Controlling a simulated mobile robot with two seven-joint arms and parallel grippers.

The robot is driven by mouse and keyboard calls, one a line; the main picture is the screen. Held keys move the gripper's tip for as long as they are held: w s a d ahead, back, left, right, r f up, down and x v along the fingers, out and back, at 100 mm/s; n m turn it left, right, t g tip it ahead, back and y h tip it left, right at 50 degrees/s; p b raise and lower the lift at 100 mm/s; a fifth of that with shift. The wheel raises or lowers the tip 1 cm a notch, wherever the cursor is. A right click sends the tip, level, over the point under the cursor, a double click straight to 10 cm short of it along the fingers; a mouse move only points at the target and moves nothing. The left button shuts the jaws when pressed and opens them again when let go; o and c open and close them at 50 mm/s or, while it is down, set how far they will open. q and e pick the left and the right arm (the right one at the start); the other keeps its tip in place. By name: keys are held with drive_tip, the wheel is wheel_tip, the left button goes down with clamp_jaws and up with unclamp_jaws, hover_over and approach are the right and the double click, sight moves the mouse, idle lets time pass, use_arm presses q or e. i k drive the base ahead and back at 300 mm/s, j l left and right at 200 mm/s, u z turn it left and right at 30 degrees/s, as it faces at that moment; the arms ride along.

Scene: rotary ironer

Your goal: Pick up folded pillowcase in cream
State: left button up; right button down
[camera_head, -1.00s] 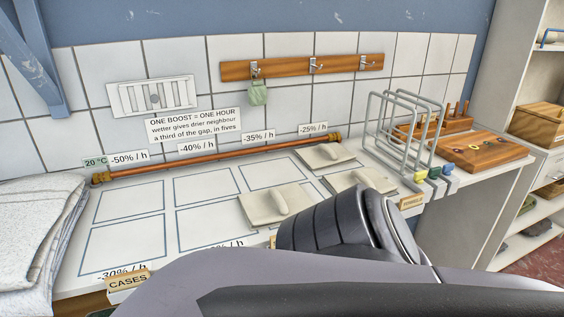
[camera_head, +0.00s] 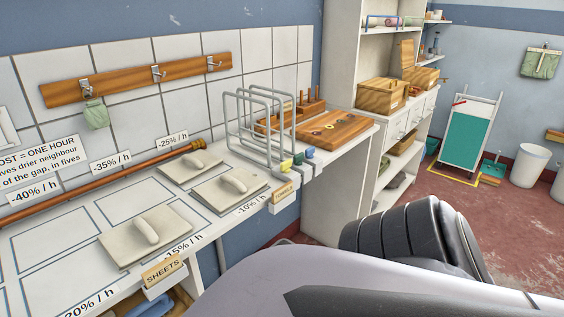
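Several marked cells lie on the white counter (camera_head: 70,222), and three hold flat, pale cream squares with a rounded raised bar on top. One cream square (camera_head: 120,247) is at the front, one (camera_head: 214,199) is farther right, and one (camera_head: 180,178) lies behind that. I cannot tell whether any of them is the folded cream pillowcase. A large grey and black part of my own arm fills the lower right. Neither gripper shows.
A wire rack (camera_head: 231,128) and a wooden peg board (camera_head: 335,132) stand at the counter's right end. Beyond are a white shelf unit with wooden boxes (camera_head: 381,97), a green-panelled stand (camera_head: 464,131) and a white bin (camera_head: 529,166).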

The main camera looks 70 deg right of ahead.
sight(221, 193)
drive_tip(key=z, duration=1.3)
